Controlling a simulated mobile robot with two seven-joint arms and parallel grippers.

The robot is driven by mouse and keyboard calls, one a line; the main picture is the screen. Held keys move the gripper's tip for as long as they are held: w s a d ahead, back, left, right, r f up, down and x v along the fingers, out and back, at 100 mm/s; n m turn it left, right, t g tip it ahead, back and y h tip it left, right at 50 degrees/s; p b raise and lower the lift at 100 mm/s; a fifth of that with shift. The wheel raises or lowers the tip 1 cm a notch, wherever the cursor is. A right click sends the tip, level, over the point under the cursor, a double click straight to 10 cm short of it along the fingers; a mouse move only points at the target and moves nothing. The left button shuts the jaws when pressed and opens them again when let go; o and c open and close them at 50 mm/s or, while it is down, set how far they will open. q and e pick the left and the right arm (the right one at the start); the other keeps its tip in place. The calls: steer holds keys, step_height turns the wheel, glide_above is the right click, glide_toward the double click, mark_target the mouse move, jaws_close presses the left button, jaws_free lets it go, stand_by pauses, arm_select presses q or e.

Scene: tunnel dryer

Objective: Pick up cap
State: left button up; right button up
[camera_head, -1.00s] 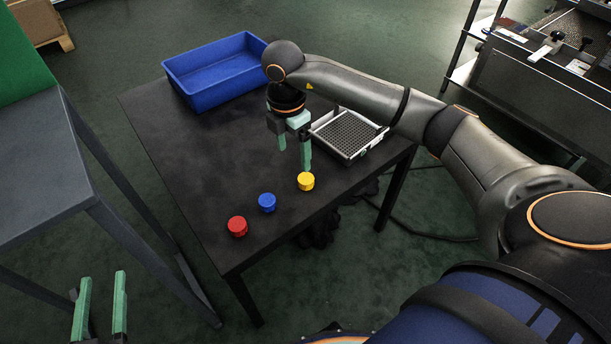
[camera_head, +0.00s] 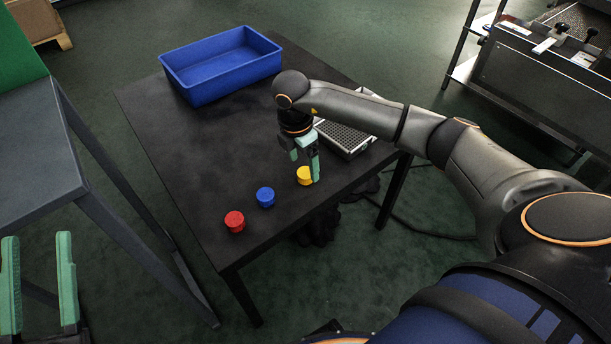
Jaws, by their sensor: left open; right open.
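Three caps stand in a row near the front edge of the black table (camera_head: 180,150). The red cap (camera_head: 234,222) is at the left, the blue cap (camera_head: 265,197) in the middle and the yellow cap (camera_head: 304,175) at the right. My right gripper (camera_head: 305,170) points down at the yellow cap with its green fingers open. One finger covers the cap's right side; I cannot tell whether the fingers touch it. My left gripper (camera_head: 39,285) is open and empty at the lower left, away from the table.
A blue bin (camera_head: 222,82) stands at the table's back. A metal tray with a perforated floor (camera_head: 347,150) lies behind my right gripper, partly hidden by my arm. A grey table (camera_head: 40,150) stands at the left. The black table's left middle is clear.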

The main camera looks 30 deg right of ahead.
mark_target(305, 172)
steer(key=f, duration=0.3)
steer(key=shift+d+f+b, duration=0.2)
steer(key=shift+d+b, duration=0.05)
steer(key=shift+b, duration=0.15)
arm_select(q)
steer(key=s+r+m+h, duration=0.2)
steer(key=r+h, duration=0.1)
steer(key=s+r+m+h, duration=0.1)
steer(key=shift+s+d+r+t, duration=0.25)
steer(key=shift+d+r+t, duration=0.05)
steer(key=shift+r, duration=0.1)
arm_select(e)
steer(key=shift+c, duration=0.3)
jaws_close()
